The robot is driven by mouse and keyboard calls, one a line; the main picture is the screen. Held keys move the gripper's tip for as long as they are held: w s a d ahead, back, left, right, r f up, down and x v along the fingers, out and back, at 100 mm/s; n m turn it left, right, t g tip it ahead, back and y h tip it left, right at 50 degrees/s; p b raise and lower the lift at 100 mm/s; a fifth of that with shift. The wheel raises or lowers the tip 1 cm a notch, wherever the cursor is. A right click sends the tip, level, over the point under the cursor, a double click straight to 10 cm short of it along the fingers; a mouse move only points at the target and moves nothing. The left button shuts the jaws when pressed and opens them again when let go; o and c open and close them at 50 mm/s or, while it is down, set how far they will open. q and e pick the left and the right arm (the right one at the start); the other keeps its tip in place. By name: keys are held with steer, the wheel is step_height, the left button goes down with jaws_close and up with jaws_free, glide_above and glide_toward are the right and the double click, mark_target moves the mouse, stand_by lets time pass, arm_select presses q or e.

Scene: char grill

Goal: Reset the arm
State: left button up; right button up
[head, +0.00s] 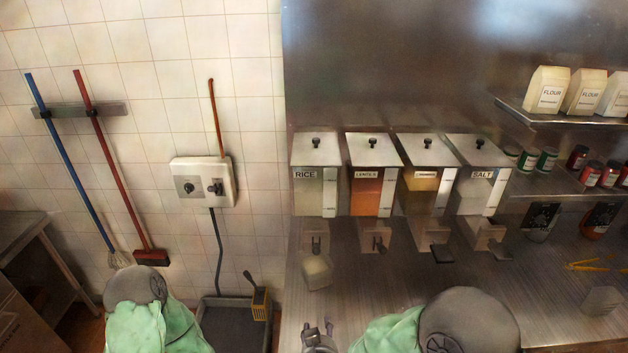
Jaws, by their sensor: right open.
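My right gripper (319,330) shows at the bottom edge of the head view, with its two fingertips apart and nothing visible between them. It is over the front of the metal counter (385,290), below a small pale container (317,272) and apart from it in the picture. My right arm, with a grey joint and green cover, is at the bottom right of centre. Part of my left arm shows at the bottom left. My left gripper is not visible.
Dispensers labelled rice (315,185), lentils (372,185) and salt (484,185), plus another (425,185), line the back wall. A shelf (560,117) holds flour bags (546,90). Another small container (602,301) and yellow sticks (590,265) lie right. The middle counter is clear.

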steer(key=s+d+f+g+y+b, duration=0.1)
steer(key=s+d+f+g+b, duration=0.2)
steer(key=f, duration=0.7)
steer(key=s+d+f+g+y+b, duration=0.1)
steer(key=s+d+f+g+b, duration=0.3)
steer(key=f, duration=0.7)
steer(key=s+f+g+b, duration=0.15)
steer(key=f+b, duration=0.35)
steer(key=f, duration=0.5)
steer(key=s+d+f+g+y+b, duration=0.1)
steer(key=s+f+g+b, duration=0.2)
steer(key=s+f, duration=0.5)
steer(key=shift+s+d+y, duration=0.25)
steer(key=shift+d+y, duration=0.05)
steer(key=shift+y, duration=0.1)
